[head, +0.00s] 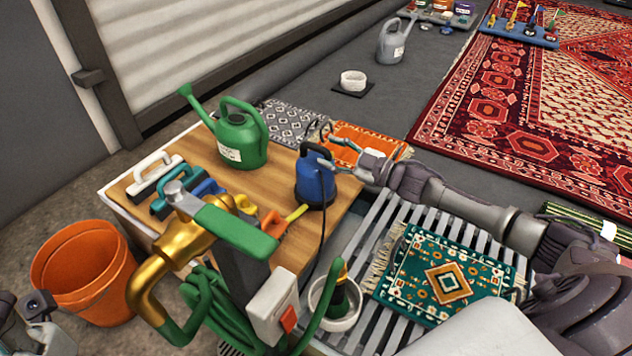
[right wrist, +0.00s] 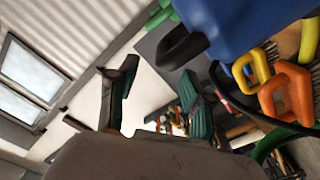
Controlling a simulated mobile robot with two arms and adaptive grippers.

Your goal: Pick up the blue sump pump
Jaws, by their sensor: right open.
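The blue sump pump (head: 316,186) stands upright on the wooden table top, with a black handle on top and a black cord running down its front. My right gripper (head: 326,149) reaches in from the right at the height of the pump's handle, its fingers apart. In the right wrist view the open fingers (right wrist: 160,98) are empty, and the pump's blue body (right wrist: 240,22) and black handle (right wrist: 183,47) lie to their upper right. Whether a finger touches the pump I cannot tell. Part of my left gripper (head: 36,308) shows at the lower left edge; its fingers are unclear.
A green watering can (head: 238,138) stands left of the pump on the table (head: 183,146). Several coloured-handled tools (head: 208,188) lie at the front left. A brass and green hose fitting (head: 180,250) rises in front. An orange bucket (head: 84,270) stands on the floor.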

